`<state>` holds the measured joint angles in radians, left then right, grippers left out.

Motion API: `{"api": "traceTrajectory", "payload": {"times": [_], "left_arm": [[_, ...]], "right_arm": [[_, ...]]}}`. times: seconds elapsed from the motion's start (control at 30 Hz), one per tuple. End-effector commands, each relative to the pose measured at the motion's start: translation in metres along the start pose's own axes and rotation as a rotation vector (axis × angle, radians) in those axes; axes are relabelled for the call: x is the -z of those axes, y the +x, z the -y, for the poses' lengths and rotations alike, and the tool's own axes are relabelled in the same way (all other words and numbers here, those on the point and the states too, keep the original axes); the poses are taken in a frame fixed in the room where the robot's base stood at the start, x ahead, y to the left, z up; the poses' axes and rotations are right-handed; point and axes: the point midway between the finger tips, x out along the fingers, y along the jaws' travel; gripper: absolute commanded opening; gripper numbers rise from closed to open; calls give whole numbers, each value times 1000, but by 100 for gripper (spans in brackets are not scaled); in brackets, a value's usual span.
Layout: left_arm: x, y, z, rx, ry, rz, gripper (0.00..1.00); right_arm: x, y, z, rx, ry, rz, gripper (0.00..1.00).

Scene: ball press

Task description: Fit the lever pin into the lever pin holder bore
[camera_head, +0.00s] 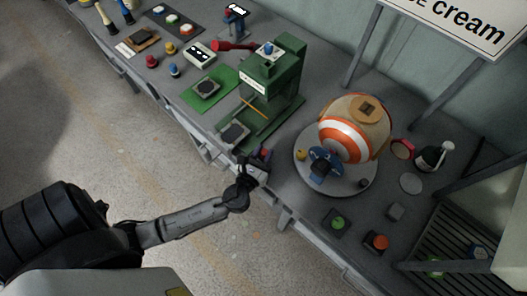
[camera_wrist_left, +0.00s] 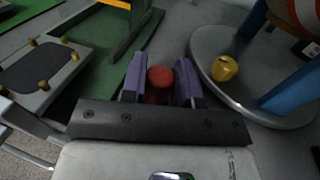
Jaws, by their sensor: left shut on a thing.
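My left gripper (camera_head: 262,158) is at the front edge of the table, just in front of the green press (camera_head: 280,85). In the left wrist view its two purple fingers (camera_wrist_left: 160,82) are shut on a red round-topped piece (camera_wrist_left: 160,77), which stands between them. It may be the lever pin; its lower part is hidden. The press has an orange bar (camera_head: 253,106) low on its front and a blue-topped part (camera_head: 267,49) on its head. A red lever (camera_head: 232,46) lies behind the press head. I cannot make out the holder bore. My right gripper is not in view.
An orange-and-white ball robot (camera_head: 352,130) stands on a round grey plate (camera_head: 306,178) right of my gripper, with a yellow knob (camera_wrist_left: 224,68) on that plate. A dark pad plate (camera_wrist_left: 48,75) lies to the left. Green and orange buttons sit at the front right.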

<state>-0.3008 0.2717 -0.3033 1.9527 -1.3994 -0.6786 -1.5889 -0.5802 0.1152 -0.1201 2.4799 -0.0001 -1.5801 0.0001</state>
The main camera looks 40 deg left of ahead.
Motion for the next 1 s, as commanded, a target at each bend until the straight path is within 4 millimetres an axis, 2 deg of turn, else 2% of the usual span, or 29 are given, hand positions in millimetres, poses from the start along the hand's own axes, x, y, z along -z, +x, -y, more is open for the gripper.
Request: {"api": "traceTrajectory", "payload": {"times": [0.27, 0.3, 0.57, 0.87, 1.0], "left_arm": [[7, 0, 0, 0, 1, 1, 5], [6, 0, 0, 0, 0, 1, 32], [6, 0, 0, 0, 0, 0, 57], [6, -2, 0, 0, 0, -1, 58], [7, -17, 0, 0, 0, -3, 58]], "right_arm": [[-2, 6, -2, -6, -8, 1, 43], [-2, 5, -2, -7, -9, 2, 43], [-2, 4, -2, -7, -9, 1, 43], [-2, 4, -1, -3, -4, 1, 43], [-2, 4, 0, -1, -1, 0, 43]]}}
